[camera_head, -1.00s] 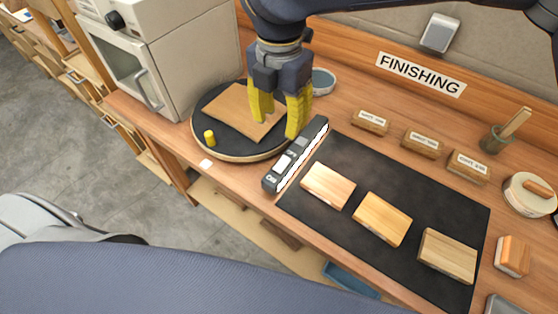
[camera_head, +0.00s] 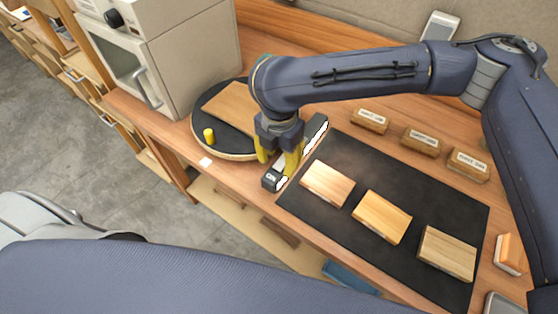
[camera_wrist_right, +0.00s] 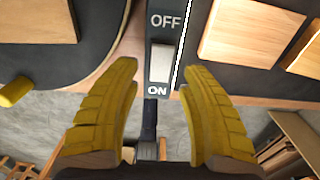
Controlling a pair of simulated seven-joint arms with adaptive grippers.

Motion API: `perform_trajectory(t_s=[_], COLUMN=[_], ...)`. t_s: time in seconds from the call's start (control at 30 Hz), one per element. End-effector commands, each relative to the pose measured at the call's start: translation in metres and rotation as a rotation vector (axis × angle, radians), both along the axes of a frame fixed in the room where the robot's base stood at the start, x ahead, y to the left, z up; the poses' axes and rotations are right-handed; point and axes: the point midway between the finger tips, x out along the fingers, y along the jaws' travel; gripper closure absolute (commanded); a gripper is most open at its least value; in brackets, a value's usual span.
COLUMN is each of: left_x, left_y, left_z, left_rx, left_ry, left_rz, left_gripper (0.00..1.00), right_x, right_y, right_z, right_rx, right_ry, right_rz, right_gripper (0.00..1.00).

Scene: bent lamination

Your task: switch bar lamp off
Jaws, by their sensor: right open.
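The bar lamp (camera_head: 317,131) is a dark narrow bar lying along the left edge of the black mat, with a bright white strip on its right side. In the right wrist view, the bar lamp (camera_wrist_right: 163,22) shows OFF printed above a pale rocker switch (camera_wrist_right: 160,63) and ON below it. My right gripper (camera_head: 278,160) is open over the near end of the lamp, its yellow fingers on either side of the bar. In the wrist view my right gripper (camera_wrist_right: 158,72) frames the switch; contact cannot be told. My left gripper is not in view.
A round dark turntable (camera_head: 212,136) with a wooden board (camera_head: 232,105) and yellow peg (camera_head: 209,136) stands left of the lamp. A black mat (camera_head: 400,180) with wooden blocks lies to the right. A pale oven-like box (camera_head: 185,45) stands at the back left.

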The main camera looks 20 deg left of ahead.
Motion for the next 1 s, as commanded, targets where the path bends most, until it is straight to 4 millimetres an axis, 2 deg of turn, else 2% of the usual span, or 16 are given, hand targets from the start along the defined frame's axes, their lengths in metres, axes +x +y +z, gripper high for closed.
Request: perform_trajectory(t_s=[0.2,0.53,0.9,1.0], left_x=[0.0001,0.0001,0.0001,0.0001], left_y=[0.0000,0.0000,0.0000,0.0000], left_z=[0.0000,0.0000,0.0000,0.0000], left_rx=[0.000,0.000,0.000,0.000], left_ry=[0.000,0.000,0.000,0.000], left_rz=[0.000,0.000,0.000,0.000], left_gripper=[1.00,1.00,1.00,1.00], right_x=[0.0000,0.0001,0.0000,0.0000], right_y=[0.0000,0.0000,0.0000,-0.0001], right_z=[-0.0085,-0.0091,-0.0090,-0.0091], right_rx=[0.000,0.001,0.001,0.000], right_ry=[0.000,0.000,0.000,0.000], right_rz=[0.000,0.000,0.000,0.000], right_gripper=[0.56,0.55,0.98,1.00])
